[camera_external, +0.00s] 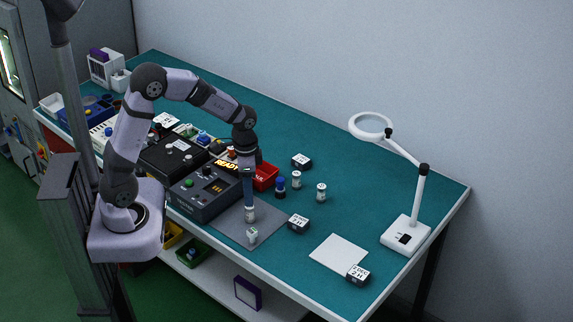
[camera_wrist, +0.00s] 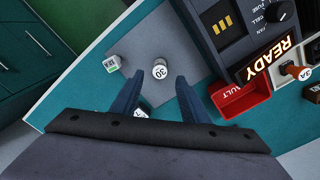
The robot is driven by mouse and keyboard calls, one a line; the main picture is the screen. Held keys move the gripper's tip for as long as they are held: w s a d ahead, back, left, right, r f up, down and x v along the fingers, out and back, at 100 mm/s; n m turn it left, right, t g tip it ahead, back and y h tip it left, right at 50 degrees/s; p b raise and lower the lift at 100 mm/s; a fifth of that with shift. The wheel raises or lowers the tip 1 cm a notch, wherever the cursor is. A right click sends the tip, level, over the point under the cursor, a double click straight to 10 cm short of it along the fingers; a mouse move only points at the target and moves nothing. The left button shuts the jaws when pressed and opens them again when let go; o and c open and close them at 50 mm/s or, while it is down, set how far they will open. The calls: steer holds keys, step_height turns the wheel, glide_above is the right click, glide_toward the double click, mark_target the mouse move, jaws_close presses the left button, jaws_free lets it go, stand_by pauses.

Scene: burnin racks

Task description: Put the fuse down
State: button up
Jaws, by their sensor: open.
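A small white cylindrical fuse (camera_external: 250,214) stands upright on the grey mat (camera_external: 223,230) in the external view. In the wrist view its top, marked 30 (camera_wrist: 159,69), shows between my fingertips. My gripper (camera_external: 249,200) points straight down at the fuse. In the wrist view my gripper (camera_wrist: 160,78) is open, with one finger on each side of the fuse and a visible gap at both. A small white and green block (camera_external: 252,235) sits on the mat nearer the front edge; it also shows in the wrist view (camera_wrist: 111,64).
A dark tester box (camera_external: 205,193) stands left of the gripper, with a READY sign and a red bin (camera_external: 265,177) behind. Upright cylinders (camera_external: 280,187) (camera_external: 321,192) and black blocks (camera_external: 298,224) stand to the right. A white pad (camera_external: 338,253) and magnifier lamp (camera_external: 405,235) lie farther right.

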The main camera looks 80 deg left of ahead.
steer(key=shift+r, duration=1.9)
steer(key=s+d+f, duration=0.1)
steer(key=s+d, duration=0.4)
steer(key=d, duration=0.5)
steer(key=shift+s+d+f, duration=0.15)
steer(key=shift+d+f, duration=0.05)
steer(key=shift+f, duration=0.1)
steer(key=shift+o, duration=0.2)
steer(key=s+d+f, duration=0.2)
steer(key=s+d, duration=0.3)
steer(key=s, duration=0.1)
steer(key=shift+s, duration=0.15)
steer(key=shift+d, duration=0.1)
